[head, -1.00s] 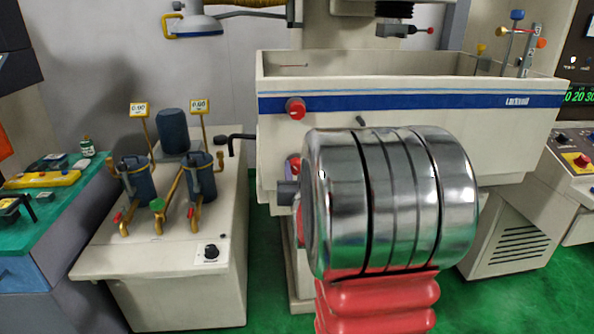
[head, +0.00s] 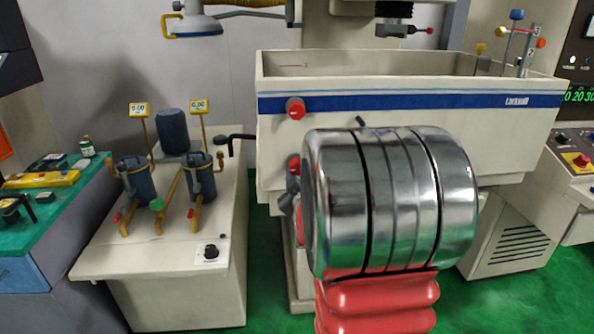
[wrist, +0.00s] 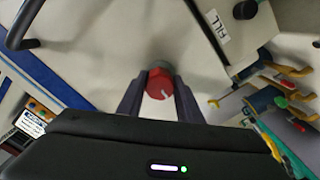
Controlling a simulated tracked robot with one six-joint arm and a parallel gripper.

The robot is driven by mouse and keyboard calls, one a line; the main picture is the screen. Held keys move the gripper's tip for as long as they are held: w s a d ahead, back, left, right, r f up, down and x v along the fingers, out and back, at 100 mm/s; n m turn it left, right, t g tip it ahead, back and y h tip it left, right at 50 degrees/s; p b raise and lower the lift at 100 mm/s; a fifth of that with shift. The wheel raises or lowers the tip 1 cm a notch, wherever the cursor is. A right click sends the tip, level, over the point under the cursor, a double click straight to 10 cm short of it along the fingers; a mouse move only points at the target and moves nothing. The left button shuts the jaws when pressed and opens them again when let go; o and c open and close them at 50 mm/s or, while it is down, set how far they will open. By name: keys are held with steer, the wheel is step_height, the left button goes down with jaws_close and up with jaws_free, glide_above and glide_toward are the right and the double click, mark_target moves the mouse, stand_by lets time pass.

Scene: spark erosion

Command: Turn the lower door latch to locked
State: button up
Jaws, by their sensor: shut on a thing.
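The lower door latch (wrist: 158,88) is a round red knob with a short white mark, on a grey base on the pale tank wall in the wrist view. The mark points toward the lower right of that picture. My gripper (wrist: 159,81) is shut on it, with one dark finger on each side. In the head view my large silver arm joint hides most of this area. Only red and grey parts show at its left edge, and I cannot tell latch from gripper there. The upper red latch (head: 295,108) sits on the blue stripe of the tank (head: 400,101).
A filter unit (head: 165,262) with dark canisters and brass pipes stands left of the tank. A dark bent handle (head: 238,138) sticks out between them. A FILL label (wrist: 217,24) is near the latch. A control console (head: 575,160) stands at right.

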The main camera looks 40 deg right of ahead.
steer(key=shift+a+f+n, duration=0.1)
steer(key=shift+a+n, duration=0.05)
steer(key=shift+n, duration=0.25)
steer(key=o, duration=1)
steer(key=shift+o, duration=0.2)
